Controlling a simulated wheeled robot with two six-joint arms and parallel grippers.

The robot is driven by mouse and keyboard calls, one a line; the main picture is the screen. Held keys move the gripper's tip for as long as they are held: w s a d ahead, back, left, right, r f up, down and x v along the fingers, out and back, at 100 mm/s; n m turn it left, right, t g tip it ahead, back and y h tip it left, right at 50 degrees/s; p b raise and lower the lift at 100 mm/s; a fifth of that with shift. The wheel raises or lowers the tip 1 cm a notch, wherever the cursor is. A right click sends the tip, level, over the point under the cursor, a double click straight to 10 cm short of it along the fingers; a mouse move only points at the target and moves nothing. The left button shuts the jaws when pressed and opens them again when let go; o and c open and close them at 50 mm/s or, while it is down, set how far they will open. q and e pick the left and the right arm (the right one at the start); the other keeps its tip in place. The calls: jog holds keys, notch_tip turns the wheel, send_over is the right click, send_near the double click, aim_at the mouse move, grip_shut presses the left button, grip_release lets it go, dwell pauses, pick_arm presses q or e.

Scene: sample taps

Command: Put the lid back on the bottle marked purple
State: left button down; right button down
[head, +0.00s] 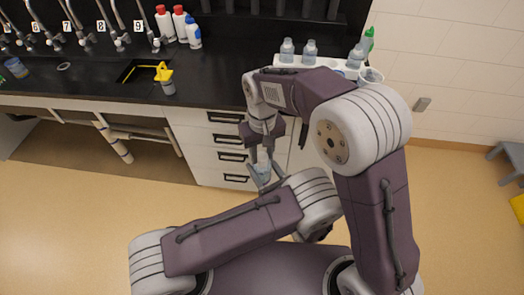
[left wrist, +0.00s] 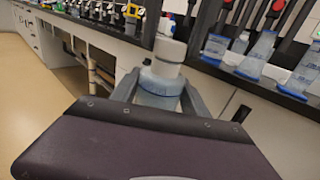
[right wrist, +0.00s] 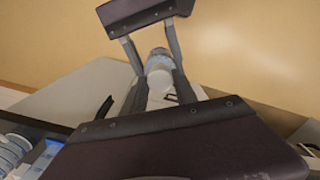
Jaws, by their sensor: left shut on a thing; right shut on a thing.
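A small clear bluish bottle (head: 262,172) is held upright in front of the counter drawers, between the fingers of my left gripper (head: 266,178). In the left wrist view the bottle (left wrist: 160,86) sits between both fingers, with a white lid (left wrist: 170,50) right at its top. My right gripper (head: 265,142) comes down from above and is shut on the white lid, which also shows in the right wrist view (right wrist: 159,82). I cannot tell whether the lid is seated or just touching. No purple mark is readable on the bottle.
A white rack (head: 326,68) with several clear bottles (head: 310,52) stands on the black counter (head: 220,75). Numbered taps line the back left. A grey stool (head: 508,155) stands far right.

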jog(key=m, duration=0.4)
jog(key=shift+m, duration=0.3)
jog(key=m, duration=0.9)
jog(key=shift+a+m, duration=0.1)
jog(key=shift+m, duration=0.2)
jog(key=m, duration=0.9)
jog(key=shift+m, duration=0.3)
jog(key=m, duration=0.5)
jog(key=shift+w, duration=0.1)
jog(key=m, duration=0.3)
jog(key=shift+m, duration=0.3)
